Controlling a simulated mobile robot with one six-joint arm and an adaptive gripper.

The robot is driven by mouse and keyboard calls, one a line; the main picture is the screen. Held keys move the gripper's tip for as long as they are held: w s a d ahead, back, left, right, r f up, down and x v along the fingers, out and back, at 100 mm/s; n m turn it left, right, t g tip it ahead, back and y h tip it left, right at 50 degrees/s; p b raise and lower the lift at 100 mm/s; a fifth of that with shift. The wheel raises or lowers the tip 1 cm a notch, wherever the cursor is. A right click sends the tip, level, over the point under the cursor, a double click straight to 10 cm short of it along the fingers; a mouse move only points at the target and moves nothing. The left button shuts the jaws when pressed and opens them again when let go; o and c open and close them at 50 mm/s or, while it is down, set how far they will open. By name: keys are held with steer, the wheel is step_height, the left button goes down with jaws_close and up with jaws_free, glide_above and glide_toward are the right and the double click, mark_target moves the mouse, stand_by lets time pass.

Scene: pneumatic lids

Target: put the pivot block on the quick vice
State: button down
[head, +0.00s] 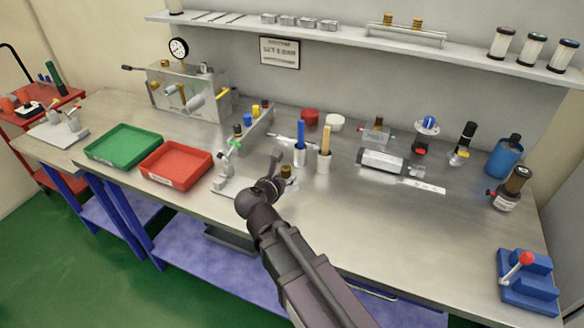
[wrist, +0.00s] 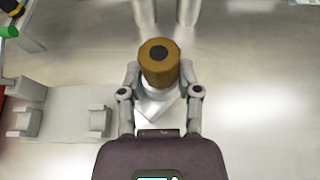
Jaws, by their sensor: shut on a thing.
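My gripper (wrist: 159,88) is shut on a part with a brown-gold faceted top with a dark centre, which I take for the pivot block (wrist: 159,62). A light grey lower body shows beneath the top, between the fingers. In the head view the gold top of the pivot block (head: 287,170) shows just beyond my gripper (head: 279,177), near the bench's front middle. I cannot tell whether its underside touches the bench. A blue stepped device with a red-knobbed lever, likely the quick vice (head: 528,284), stands at the bench's front right corner, well apart from my gripper.
A grey plate with two upright blocks (wrist: 60,125) lies just left of my gripper. Two cups (head: 323,164) with blue and tan sticks stand close behind. Red (head: 176,181) and green trays lie left. A dark-capped bottle (head: 512,190) stands behind the blue device. The front right bench is largely clear.

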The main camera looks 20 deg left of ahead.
steer(key=w+a, duration=0.2)
steer(key=w, duration=0.2)
steer(key=w+a+f+b, duration=0.1)
steer(key=w+a, duration=0.2)
steer(key=w, duration=0.1)
steer(key=w+a, duration=0.3)
steer(key=w, duration=0.1)
steer(key=shift+a+f, duration=0.15)
steer(key=shift+a, duration=0.1)
steer(key=shift+w+a, duration=0.2)
steer(key=shift+w, duration=0.05)
steer(key=shift+w+a+f+b, duration=0.1)
steer(key=shift+w+f+b, duration=0.05)
steer(key=shift+f+b, duration=0.4)
steer(key=shift+w+a+f+b, duration=0.1)
steer(key=shift+w+f+b, duration=0.05)
steer(key=shift+f+b, duration=1.15)
steer(key=shift+b, duration=0.2)
steer(key=shift+f, duration=0.15)
steer(key=shift+c, duration=1.5)
jaws_free()
